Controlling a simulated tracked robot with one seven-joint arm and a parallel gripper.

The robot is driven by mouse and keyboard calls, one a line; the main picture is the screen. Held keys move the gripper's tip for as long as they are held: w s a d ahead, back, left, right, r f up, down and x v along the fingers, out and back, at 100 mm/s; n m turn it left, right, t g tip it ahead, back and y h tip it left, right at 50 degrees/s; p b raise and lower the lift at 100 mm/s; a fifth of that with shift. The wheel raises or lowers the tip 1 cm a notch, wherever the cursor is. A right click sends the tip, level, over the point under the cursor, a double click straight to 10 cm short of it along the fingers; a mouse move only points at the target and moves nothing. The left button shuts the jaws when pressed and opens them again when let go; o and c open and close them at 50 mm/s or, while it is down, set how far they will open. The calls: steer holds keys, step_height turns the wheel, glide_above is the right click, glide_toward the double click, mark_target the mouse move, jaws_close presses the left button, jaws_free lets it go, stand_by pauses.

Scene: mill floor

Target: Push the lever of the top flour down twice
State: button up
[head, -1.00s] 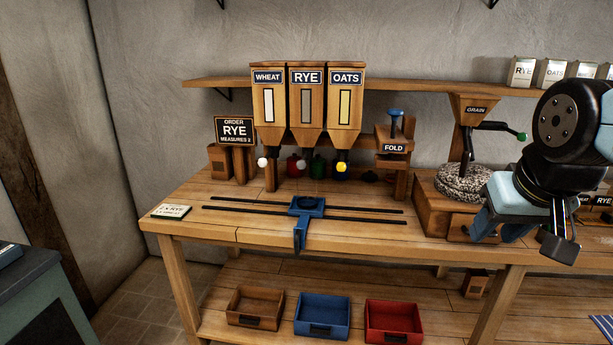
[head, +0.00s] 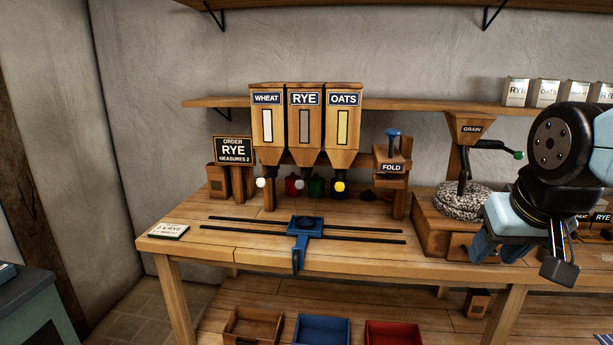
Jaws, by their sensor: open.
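Three wooden hoppers hang over the bench, labelled wheat (head: 267,150), rye (head: 306,155) and oats (head: 344,150). Under them are small ball knobs: a white one (head: 261,183) below wheat, a pale one (head: 300,184) below rye, and a yellow one (head: 340,187) below oats. The order sign (head: 234,151) at their left reads "RYE" and "MEASURES 2". My gripper (head: 522,258) is at the right of the head view, in front of the grain mill, well away from the hoppers. Its jaws are apart and look empty.
A blue carriage (head: 304,228) sits on dark rails along the bench. A note card (head: 169,231) lies at left. The fold press (head: 391,160) stands right of the hoppers. The grain mill (head: 462,200) stands behind my gripper.

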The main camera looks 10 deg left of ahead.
steer(key=shift+c, duration=0.5)
jaws_close()
stand_by(1.3)
